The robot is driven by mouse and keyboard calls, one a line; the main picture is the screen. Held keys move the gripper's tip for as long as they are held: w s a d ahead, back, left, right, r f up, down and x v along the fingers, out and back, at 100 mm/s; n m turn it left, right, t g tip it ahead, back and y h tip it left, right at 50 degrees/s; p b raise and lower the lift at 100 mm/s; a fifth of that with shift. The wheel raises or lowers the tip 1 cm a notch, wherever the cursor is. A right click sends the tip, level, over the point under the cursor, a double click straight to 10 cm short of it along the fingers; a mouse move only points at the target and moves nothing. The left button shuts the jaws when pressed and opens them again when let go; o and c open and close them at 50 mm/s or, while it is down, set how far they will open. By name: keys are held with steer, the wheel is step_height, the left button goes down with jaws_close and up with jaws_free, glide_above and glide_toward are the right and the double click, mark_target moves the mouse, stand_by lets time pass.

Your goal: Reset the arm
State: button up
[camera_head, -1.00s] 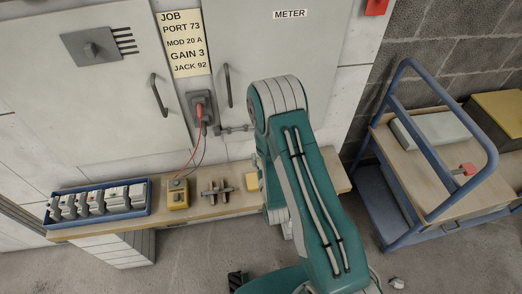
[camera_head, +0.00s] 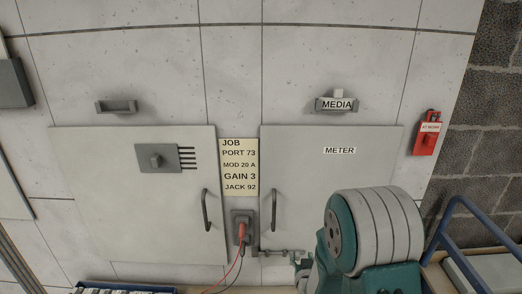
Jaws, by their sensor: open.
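My arm (camera_head: 385,232), teal with a pale ribbed joint cover, rises from the bottom edge at the lower right. It stands in front of the lower part of the METER cabinet door (camera_head: 300,180). My gripper is out of the frame or hidden behind the arm, so its fingers do not show.
Left of METER is another grey door (camera_head: 100,200) with a switch box (camera_head: 157,158). A JOB note (camera_head: 238,168) hangs between them, above a socket with a red plug (camera_head: 241,232). A MEDIA holder (camera_head: 336,104) and red AT WORK tag (camera_head: 427,136) are on the wall. A blue cart rail (camera_head: 445,225) stands right.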

steer(key=s+d+r+g, duration=0.1)
steer(key=s+r+g, duration=0.45)
steer(key=r, duration=0.85)
steer(key=s+d+r+g, duration=0.1)
steer(key=s+r+g, duration=0.1)
steer(key=s, duration=0.9)
steer(key=s+d+r+g, duration=0.1)
steer(key=s+r, duration=0.4)
steer(key=s, duration=0.7)
steer(key=shift+s+d+r+g, duration=0.15)
steer(key=shift+r+g, duration=0.05)
steer(key=shift+g, duration=0.15)
